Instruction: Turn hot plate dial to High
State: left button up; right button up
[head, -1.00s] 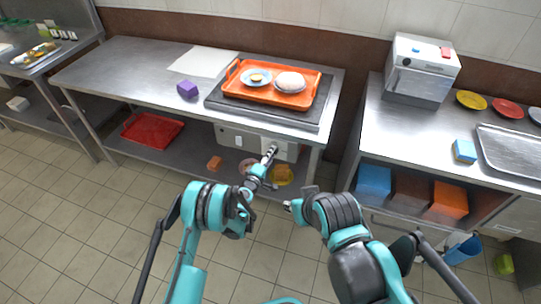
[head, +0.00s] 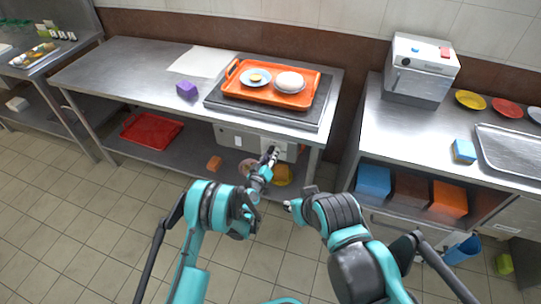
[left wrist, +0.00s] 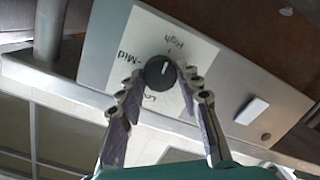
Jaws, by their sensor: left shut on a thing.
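The hot plate (head: 318,112) is a dark flat slab set in the middle steel table. Below it, a pale control panel (head: 232,140) hangs under the tabletop. In the left wrist view, the black round dial (left wrist: 160,72) sits on a white label (left wrist: 122,77) marked Low, Mid and High. A short white mark on the dial's face points roughly toward High. My left gripper (head: 272,153) is at the panel; in the left wrist view its two fingers (left wrist: 162,80) are shut on the dial from both sides. My right gripper (head: 291,206) is away from the panel, its fingers unclear.
An orange tray (head: 234,88) with a plate and a white round item stands on the hot plate. A purple block (head: 187,90) lies on the tabletop. A red tray (head: 152,130) is on the lower shelf. A white switch (left wrist: 251,111) is beside the dial.

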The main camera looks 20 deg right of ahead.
pick_arm(q)
jog(key=shift+m, duration=0.4)
jog(key=o, duration=1.2)
jog(key=shift+c, duration=0.2)
notch_tip(320, 180, up, 10)
jog(key=shift+r, duration=0.1)
